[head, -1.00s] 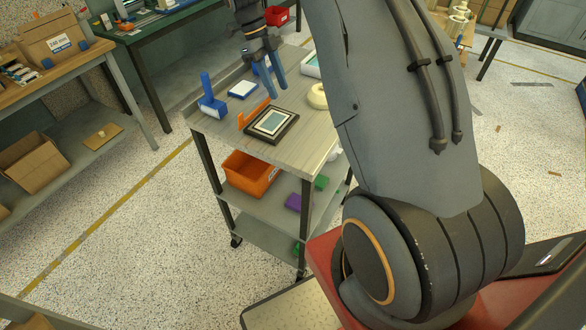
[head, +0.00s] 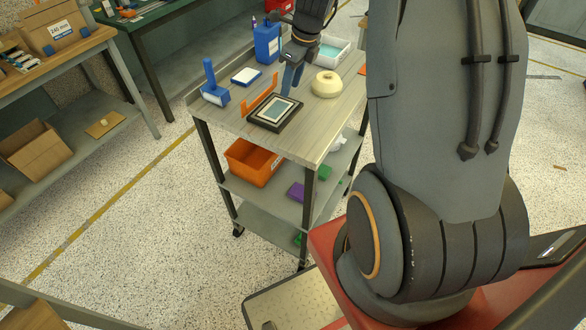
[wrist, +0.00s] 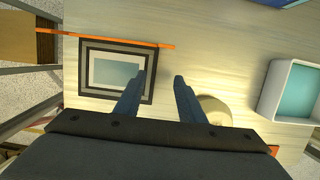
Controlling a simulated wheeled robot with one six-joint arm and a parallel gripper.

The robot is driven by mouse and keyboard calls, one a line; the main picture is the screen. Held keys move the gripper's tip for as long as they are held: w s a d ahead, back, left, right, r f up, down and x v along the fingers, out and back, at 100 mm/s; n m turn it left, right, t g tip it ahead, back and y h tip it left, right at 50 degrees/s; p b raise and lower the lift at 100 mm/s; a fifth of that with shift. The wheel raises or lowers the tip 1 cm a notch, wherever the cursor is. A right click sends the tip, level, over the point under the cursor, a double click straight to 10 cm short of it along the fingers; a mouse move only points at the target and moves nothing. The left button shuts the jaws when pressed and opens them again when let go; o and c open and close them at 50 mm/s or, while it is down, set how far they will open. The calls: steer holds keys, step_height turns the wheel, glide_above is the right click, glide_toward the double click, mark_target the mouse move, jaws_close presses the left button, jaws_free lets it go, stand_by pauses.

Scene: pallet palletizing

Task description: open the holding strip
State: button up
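An orange strip (head: 260,94), likely the holding strip, runs along the far-left edge of a dark picture-frame-like object (head: 274,112) on the cart top. In the wrist view the strip (wrist: 125,43) is a thin bar along the frame's (wrist: 116,72) upper edge, extending past its right corner. My gripper (head: 291,84) is above the cart beside the frame, between it and a cream tape roll. In the wrist view its blue fingers (wrist: 164,77) are apart with nothing between them; the left finger overlaps the frame's right edge. The strip lies beyond the fingertips.
The cream roll (head: 326,84) sits right of my gripper, and a white tray with a teal inside (head: 333,48) is behind. An orange bin (head: 251,163) is below.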

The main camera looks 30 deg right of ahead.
steer(key=shift+s+d+f+t+y+b, duration=0.15)
steer(key=shift+f+t+y+b, duration=0.3)
steer(key=shift+b, duration=1.85)
steer(key=shift+f+b, duration=0.15)
steer(key=shift+b, duration=0.35)
